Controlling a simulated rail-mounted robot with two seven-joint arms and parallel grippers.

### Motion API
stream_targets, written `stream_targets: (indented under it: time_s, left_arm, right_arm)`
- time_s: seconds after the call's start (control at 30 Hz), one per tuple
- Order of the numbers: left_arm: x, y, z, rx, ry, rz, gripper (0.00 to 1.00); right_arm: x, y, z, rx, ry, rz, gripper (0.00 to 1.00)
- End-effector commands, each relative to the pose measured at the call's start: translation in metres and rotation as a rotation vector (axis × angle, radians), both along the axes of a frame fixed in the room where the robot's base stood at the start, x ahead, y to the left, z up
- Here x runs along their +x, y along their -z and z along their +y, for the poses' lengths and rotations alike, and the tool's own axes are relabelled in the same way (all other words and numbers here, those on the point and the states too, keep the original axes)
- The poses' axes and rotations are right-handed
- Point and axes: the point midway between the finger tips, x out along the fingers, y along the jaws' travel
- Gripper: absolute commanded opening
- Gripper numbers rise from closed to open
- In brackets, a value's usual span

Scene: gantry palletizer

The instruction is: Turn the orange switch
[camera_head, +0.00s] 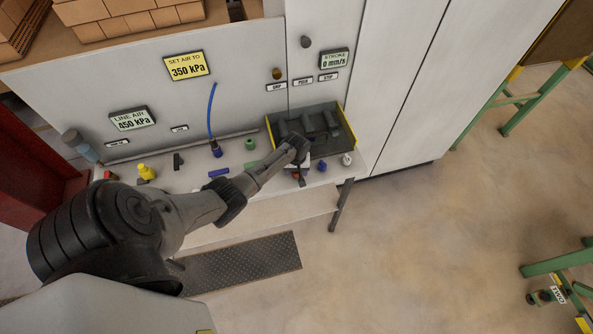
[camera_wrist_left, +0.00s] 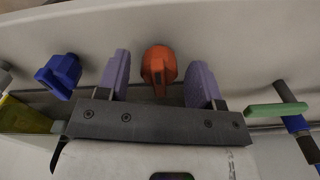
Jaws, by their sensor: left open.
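The orange switch (camera_wrist_left: 159,68) stands on the pale bench surface in the left wrist view, with a dark slot on its near side. My left gripper (camera_wrist_left: 160,62) is open, with one purple finger on each side of the switch. A gap shows between each finger and the switch, so I see no contact. In the head view my left gripper (camera_head: 299,166) is over the front of the bench, near a small orange-red part (camera_head: 295,174) that it partly hides. My right gripper is in neither view.
A blue knob (camera_wrist_left: 58,75) stands left of the fingers, and a green handle (camera_wrist_left: 277,110) lies to the right. A dark tray (camera_head: 336,112) with yellow edging is behind the gripper. A white knob (camera_head: 346,159) is to its right. Several other fittings line the bench.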

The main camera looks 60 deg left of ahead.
Motion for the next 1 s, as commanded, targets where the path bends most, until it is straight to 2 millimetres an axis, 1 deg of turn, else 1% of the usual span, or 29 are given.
stream_targets:
  time_s: [0.27,0.77,1.0]
  left_arm:
    - [0.0002,0.0004,-0.0002,0.000,0.000,0.000,0.59]
    - [0.0000,0.0003,-0.0001,0.000,0.000,0.000,0.12]
    - [0.0000,-0.0005,0.0000,0.000,0.025,0.000,0.11]
  right_arm:
    - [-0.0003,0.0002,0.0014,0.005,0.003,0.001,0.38]
    - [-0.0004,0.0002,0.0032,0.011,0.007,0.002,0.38]
    - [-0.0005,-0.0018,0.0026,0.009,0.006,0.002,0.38]
